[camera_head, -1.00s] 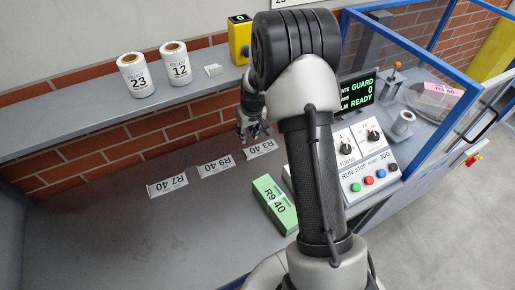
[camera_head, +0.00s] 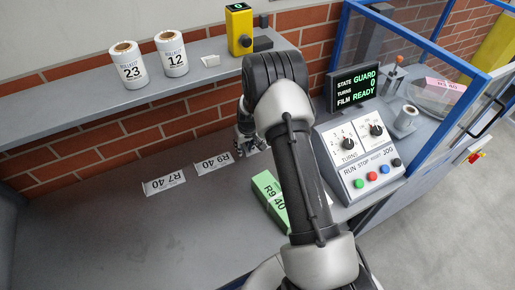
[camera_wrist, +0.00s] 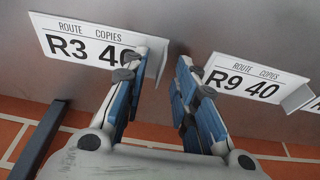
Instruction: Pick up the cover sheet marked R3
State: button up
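A white card printed "ROUTE COPIES R3 40" (camera_wrist: 85,45) shows at the left in the wrist view. Its right end is partly covered by my left finger. A like card marked R9 40 (camera_wrist: 255,82) is at the right there. My gripper (camera_wrist: 160,78) is open and empty, its fingers apart over the bench between these two cards. In the head view my gripper (camera_head: 246,146) is low over the bench near the brick wall, and it hides most of the R3 card. A pink sheet that seems to read R3 40 (camera_head: 441,85) lies inside the blue-framed enclosure.
A green R9 40 piece (camera_head: 268,198) lies on the bench, partly behind my arm. Cards R7 40 (camera_head: 164,183) and R9 40 (camera_head: 214,163) lie along the wall. A control panel (camera_head: 358,158) stands right. The shelf (camera_head: 95,92) overhangs the back. The bench's left is clear.

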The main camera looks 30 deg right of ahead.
jog(key=shift+w+f, duration=0.15)
jog(key=shift+f, duration=0.25)
jog(key=shift+c, duration=0.6)
grip_shut()
jog(key=shift+r, duration=0.1)
